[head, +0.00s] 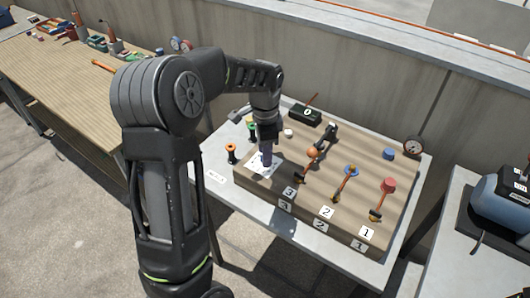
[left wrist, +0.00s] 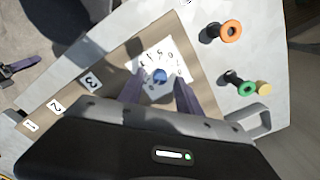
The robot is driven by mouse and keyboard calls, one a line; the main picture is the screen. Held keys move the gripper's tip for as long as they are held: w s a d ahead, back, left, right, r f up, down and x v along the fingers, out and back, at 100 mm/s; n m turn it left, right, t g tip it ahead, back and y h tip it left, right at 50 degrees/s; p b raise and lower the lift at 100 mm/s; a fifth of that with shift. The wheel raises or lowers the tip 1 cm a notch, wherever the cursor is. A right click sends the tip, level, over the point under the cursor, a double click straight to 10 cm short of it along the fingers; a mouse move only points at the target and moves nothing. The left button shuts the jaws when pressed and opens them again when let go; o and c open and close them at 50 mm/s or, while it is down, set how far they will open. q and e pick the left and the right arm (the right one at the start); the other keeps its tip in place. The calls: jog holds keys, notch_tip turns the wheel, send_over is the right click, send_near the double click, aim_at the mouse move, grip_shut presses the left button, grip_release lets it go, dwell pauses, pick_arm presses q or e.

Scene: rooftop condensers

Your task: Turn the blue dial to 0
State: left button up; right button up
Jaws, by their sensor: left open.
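The blue dial (left wrist: 160,76) sits on a white card (left wrist: 172,51) printed with digits around it. In the head view the card (head: 257,171) lies at the left end of the wooden board, and my gripper covers the dial. My left gripper (left wrist: 159,97) is open, pointing down, with one finger to each side of the dial's near edge. I cannot tell whether the fingers touch it. It also shows in the head view (head: 267,157) right over the card. The dial's pointer is too small to read.
The wooden board (head: 318,222) holds several levers with number labels, a red knob (head: 388,185) and a black box (head: 305,115). An orange spool (left wrist: 230,32) and a green spool (left wrist: 246,89) stand beside the card. A gauge (head: 413,146) stands at the back right.

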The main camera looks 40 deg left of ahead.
pick_arm(q)
notch_tip(320, 180, up, 7)
jog(key=shift+r+b, duration=0.15)
jog(key=shift+b, duration=0.2)
dwell(0.4)
